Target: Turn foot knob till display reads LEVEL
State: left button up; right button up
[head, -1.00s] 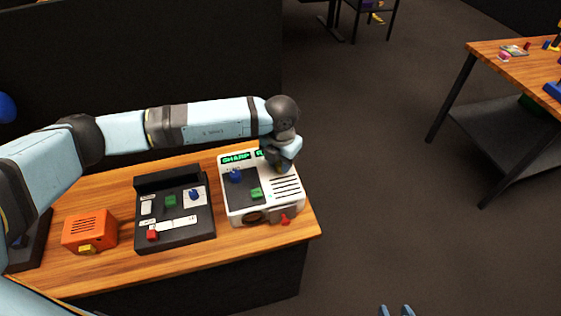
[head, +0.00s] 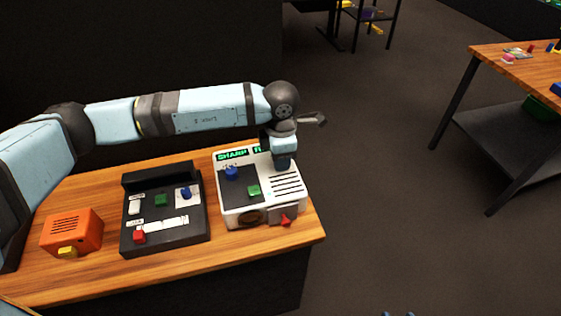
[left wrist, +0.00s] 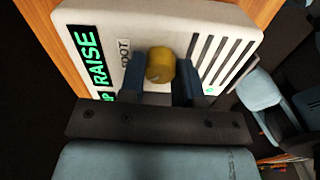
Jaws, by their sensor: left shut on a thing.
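The white panel box (head: 235,207) stands at the table's right end. My left gripper (head: 282,164) reaches down onto the box top and is shut on the knob, with one finger on each side. My right gripper (head: 398,314) shows only two separated fingertips at the bottom edge.
The box also has a blue knob (head: 231,173), a green knob (head: 254,190) and a red knob (head: 286,220). A black panel (head: 165,236) and an orange box (head: 72,232) stand to its left. Open floor lies to the right, before another table (head: 520,80).

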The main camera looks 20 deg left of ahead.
pick_arm(q)
jog(key=shift+m, duration=0.3)
pick_arm(e)
jog(key=shift+s+f, duration=0.15)
jog(key=shift+f, duration=0.15)
pick_arm(q)
jog(key=shift+m+b, duration=0.3)
jog(key=shift+b, duration=0.05)
pick_arm(e)
jog(key=shift+s+d+f, duration=0.1)
jog(key=shift+s, duration=0.15)
jog(key=shift+w, duration=0.1)
pick_arm(q)
jog(key=o, duration=0.9)
notch_tip(320, 180, up, 14)
jog(key=shift+f, duration=0.1)
